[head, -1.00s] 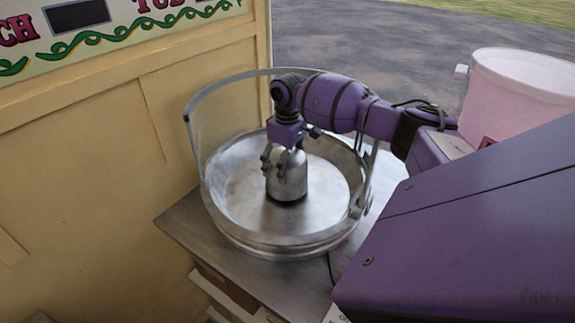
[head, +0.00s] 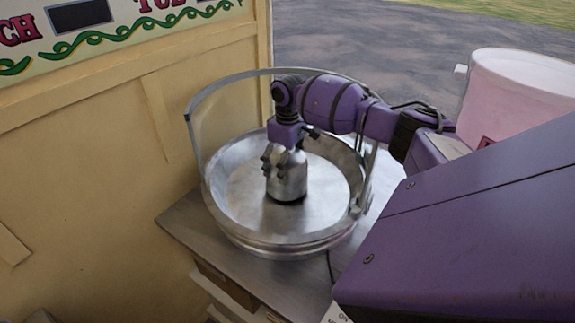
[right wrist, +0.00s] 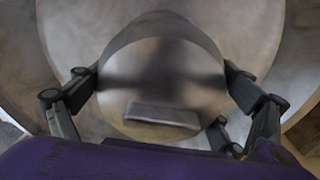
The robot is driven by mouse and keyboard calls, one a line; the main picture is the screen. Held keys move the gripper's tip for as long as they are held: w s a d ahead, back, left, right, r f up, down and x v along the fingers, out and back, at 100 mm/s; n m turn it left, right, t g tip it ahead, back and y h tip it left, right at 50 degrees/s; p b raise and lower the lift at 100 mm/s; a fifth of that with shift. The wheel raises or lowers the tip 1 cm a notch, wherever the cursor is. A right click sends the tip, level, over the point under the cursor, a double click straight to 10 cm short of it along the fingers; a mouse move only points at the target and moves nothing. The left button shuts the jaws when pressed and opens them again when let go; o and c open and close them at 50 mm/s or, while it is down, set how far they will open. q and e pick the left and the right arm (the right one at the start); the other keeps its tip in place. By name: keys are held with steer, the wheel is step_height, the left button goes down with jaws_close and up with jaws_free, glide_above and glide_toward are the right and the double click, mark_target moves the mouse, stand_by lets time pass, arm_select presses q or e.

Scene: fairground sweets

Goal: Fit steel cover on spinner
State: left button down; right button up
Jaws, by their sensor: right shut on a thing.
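The steel cover (head: 292,182) is a shiny grey can with a rounded shoulder. It stands upright in the middle of the wide steel bowl (head: 285,241). My right gripper (head: 283,160) points straight down from above and is shut on the cover's sides. In the right wrist view the cover's round top (right wrist: 165,65) fills the middle, with a pale raised bar on it and a dark finger on each side. The spinner head is hidden, and I cannot tell whether the cover is seated on it. My left gripper is out of view.
A thin hoop (head: 193,130) arches over the bowl, close by my right arm. The bowl stands on a grey metal counter (head: 190,222) beside a cream wall (head: 95,150). A pink tub (head: 515,85) is at the right. A dark cable hangs at the counter's front.

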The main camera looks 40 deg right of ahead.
steer(key=shift+s+a+f, duration=0.2)
steer(key=shift+s+f, duration=0.1)
steer(key=shift+f, duration=0.3)
steer(key=shift+s+a+f, duration=0.15)
steer(key=shift+f, duration=0.25)
steer(key=o, duration=0.9)
steer(key=shift+f, duration=0.1)
steer(key=shift+o, duration=1)
steer(key=shift+s, duration=0.1)
steer(key=shift+f, duration=0.1)
steer(key=shift+w+d+r, duration=0.1)
steer(key=shift+w+r, duration=0.05)
steer(key=shift+r, duration=1)
steer(key=shift+w+d+r, duration=0.1)
steer(key=shift+r, duration=1.1)
steer(key=shift+w+d+r, duration=0.1)
steer(key=shift+w+r, duration=0.05)
steer(key=shift+r, duration=1)
